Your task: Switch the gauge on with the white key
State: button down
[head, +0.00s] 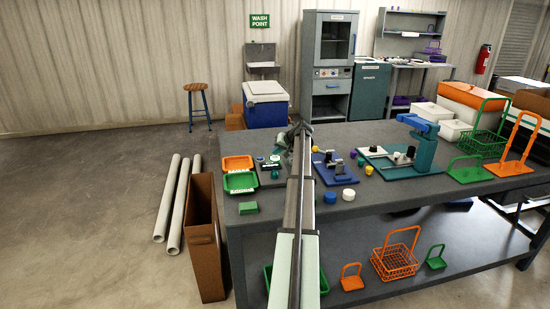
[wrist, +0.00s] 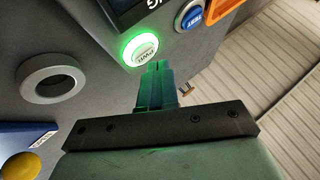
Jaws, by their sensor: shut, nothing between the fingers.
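In the head view the gauge (head: 270,180) stands on the bench, partly hidden by my arm, and my gripper there is hard to make out.
An orange tray (head: 237,162) and a green tray (head: 240,182) stand left of the gauge. A blue plate (head: 335,170) with fittings is to the right. The bench's front left is mostly clear around a green block (head: 248,208).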

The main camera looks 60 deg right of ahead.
aim_at(277, 157)
jog(key=shift+r, duration=2.85)
